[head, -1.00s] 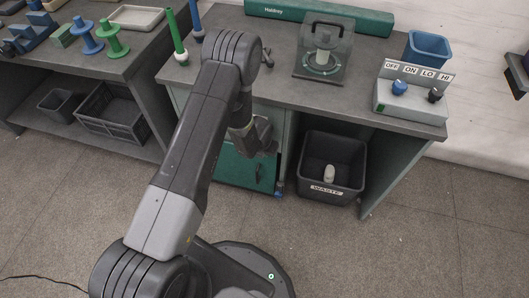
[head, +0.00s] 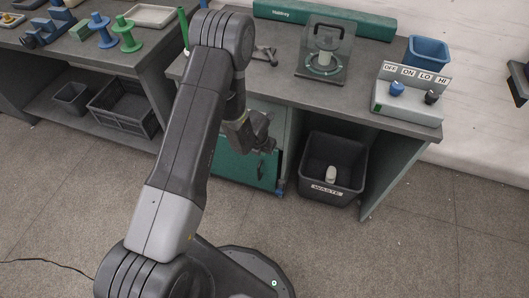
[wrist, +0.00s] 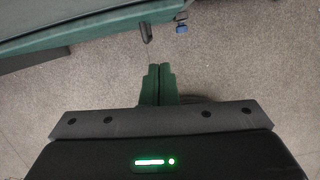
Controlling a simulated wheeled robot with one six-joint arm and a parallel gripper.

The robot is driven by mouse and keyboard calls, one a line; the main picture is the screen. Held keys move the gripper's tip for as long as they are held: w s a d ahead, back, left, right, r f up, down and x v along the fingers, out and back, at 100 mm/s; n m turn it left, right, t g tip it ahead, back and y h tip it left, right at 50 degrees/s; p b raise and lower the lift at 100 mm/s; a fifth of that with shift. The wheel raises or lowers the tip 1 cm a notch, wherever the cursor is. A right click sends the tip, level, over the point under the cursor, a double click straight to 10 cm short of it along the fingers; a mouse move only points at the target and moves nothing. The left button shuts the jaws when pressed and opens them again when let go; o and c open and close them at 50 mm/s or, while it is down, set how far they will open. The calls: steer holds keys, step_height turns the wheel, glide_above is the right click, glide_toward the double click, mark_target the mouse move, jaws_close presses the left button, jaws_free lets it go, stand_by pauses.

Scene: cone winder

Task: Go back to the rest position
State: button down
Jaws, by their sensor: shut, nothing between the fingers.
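My gripper (wrist: 160,84) points down in the wrist view, its two green fingers together with nothing between them. Bare floor shows beyond the fingertips. In the head view my gripper (head: 264,143) is in front of the green cabinet door (head: 232,168) below the worktop. My arm is folded, with its elbow raised above the bench edge. In the wrist view the green cabinet front (wrist: 90,32) is at the top left, with a dark handle and a small blue part near its end.
The worktop (head: 290,84) holds a clear-covered winder (head: 327,52), a control box (head: 408,99) and a blue bin (head: 428,56). A black waste bin (head: 330,190) containing a pale object stands under it. A left bench holds blue and green spools. The floor at right is clear.

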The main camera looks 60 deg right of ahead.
steer(key=p+v, duration=0.1)
steer(key=v, duration=0.2)
steer(key=shift+s+a+r, duration=0.1)
steer(key=shift+r, duration=0.05)
